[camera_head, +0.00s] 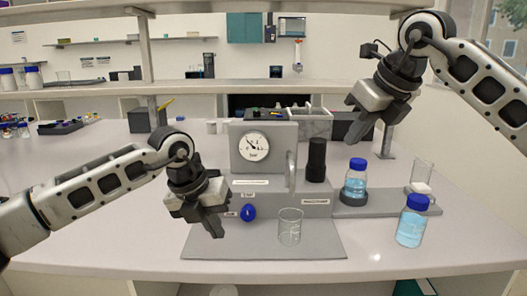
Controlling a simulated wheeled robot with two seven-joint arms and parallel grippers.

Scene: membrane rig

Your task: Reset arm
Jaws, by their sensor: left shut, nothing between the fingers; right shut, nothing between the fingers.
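My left gripper (214,222) is shut and empty, pointing down above the left part of the grey base plate (240,249) of the membrane rig. My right gripper (358,125) is shut and empty, raised high above the right side of the rig. The rig has a grey housing with a round pressure gauge (254,146) and a blue knob (248,212) just right of my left gripper. A black cylinder (316,160) stands upright beside the housing.
An empty glass beaker (290,226) stands on the base plate. A blue-capped bottle (355,180) sits in a dark ring on a grey strip; another blue-capped bottle (412,220) stands on the table at right. A glass vessel (422,175) stands behind it. The table's front left is clear.

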